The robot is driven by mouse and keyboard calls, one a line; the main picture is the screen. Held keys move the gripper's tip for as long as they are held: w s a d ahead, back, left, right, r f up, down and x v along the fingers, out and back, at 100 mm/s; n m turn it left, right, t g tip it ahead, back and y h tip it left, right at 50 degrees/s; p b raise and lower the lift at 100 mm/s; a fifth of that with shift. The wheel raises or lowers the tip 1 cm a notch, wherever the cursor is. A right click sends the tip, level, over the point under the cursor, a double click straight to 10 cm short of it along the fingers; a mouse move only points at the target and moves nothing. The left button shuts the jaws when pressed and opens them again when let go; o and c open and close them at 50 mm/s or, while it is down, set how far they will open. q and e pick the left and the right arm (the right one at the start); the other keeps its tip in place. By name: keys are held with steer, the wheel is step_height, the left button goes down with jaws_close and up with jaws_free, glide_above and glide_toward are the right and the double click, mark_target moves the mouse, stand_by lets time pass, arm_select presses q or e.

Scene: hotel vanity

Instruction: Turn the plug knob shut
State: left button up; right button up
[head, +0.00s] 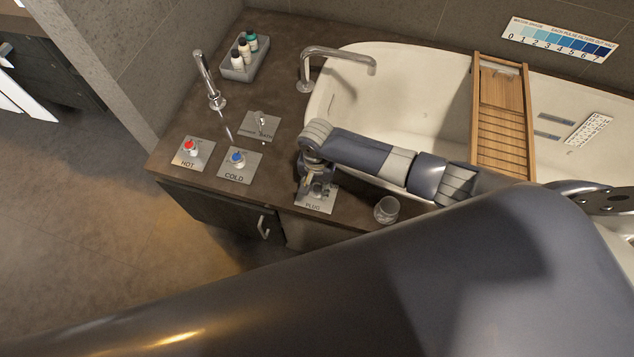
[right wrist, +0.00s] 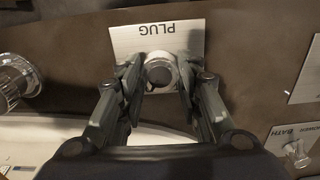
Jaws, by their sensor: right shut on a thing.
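The plug knob (right wrist: 159,72) is a round metal knob on a pale plate marked PLUG (right wrist: 155,36), in the right wrist view. In the head view the plug plate (head: 314,204) lies on the dark counter in front of the bathtub. My right gripper (right wrist: 159,78) is shut on the plug knob, with a finger on each side of it. In the head view my right gripper (head: 311,185) points down over the plate and hides most of the knob. My left gripper is not in view; a large dark arm link of mine covers the bottom of the head view.
A clear glass (head: 387,209) stands on the counter right of the plug plate. The red HOT knob (head: 190,147) and blue COLD knob (head: 237,158) are to the left. A tub spout (head: 338,55), a wooden bath tray (head: 503,120) and a bottle caddy (head: 245,60) stand behind.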

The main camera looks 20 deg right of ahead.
steer(key=shift+s+r+n+p, duration=0.1)
steer(key=shift+r+n+p, duration=0.05)
steer(key=shift+n+p, duration=1.05)
steer(key=n+p, duration=0.1)
steer(key=n, duration=0.1)
steer(key=shift+n, duration=0.3)
steer(key=n+p, duration=0.1)
steer(key=n, duration=0.3)
steer(key=shift+n, duration=0.3)
steer(key=n, duration=0.3)
steer(key=n+p, duration=0.1)
steer(key=n, duration=0.1)
steer(key=shift+a+f, duration=0.1)
steer(key=shift+f, duration=0.15)
steer(key=shift+n, duration=0.3)
steer(key=o, duration=1.1)
steer(key=shift+c, duration=0.2)
steer(key=shift+r, duration=0.1)
